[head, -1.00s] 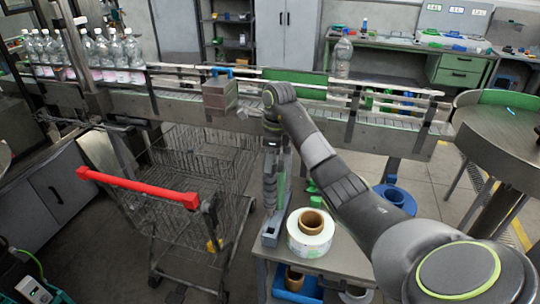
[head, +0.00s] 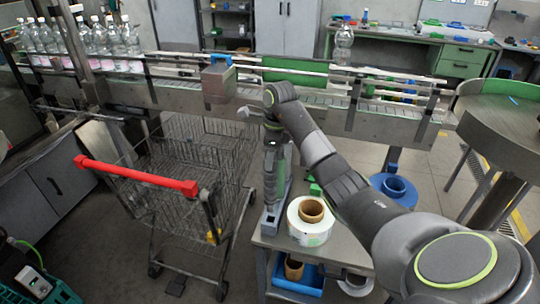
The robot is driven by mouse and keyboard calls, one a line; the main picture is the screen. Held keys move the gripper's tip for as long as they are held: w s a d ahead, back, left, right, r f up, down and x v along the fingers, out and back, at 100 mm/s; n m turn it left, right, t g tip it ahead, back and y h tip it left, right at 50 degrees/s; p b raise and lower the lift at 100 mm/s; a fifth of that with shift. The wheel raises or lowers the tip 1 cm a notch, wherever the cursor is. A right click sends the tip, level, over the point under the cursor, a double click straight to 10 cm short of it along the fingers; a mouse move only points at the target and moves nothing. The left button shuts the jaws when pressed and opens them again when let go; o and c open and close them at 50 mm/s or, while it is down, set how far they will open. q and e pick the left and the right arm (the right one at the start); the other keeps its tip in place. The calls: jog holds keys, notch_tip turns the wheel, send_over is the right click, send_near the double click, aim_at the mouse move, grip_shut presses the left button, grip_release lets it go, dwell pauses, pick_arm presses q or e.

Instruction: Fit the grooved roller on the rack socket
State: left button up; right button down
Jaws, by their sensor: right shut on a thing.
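My right arm reaches in from the lower right and bends down, with its right gripper (head: 273,178) above the small table. The gripper is shut on the grooved roller (head: 270,196), a dark grey, roughly upright cylinder; much of it blends with the wrist and fingers. The rack (head: 270,226), a grey-blue stand on the table's left edge, is directly below and around the roller's lower end. Its socket is hidden, so I cannot tell whether the roller touches it. My left gripper is not in view.
A white label reel (head: 310,222) with a brown core stands on the small table (head: 345,258) right of the rack. A wire trolley (head: 180,180) with a red handle is left. The conveyor (head: 385,118) runs behind, carrying bottles. A blue reel (head: 394,187) is right.

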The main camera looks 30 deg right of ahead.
aim_at(270, 176)
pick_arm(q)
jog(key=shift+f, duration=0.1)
pick_arm(e)
jog(key=shift+f, duration=0.1)
pick_arm(q)
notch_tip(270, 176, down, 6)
jog(key=b, duration=0.6)
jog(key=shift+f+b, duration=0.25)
jog(key=shift+b, duration=0.1)
pick_arm(e)
jog(key=shift+f, duration=3.85)
jog(key=c, duration=0.8)
grip_release()
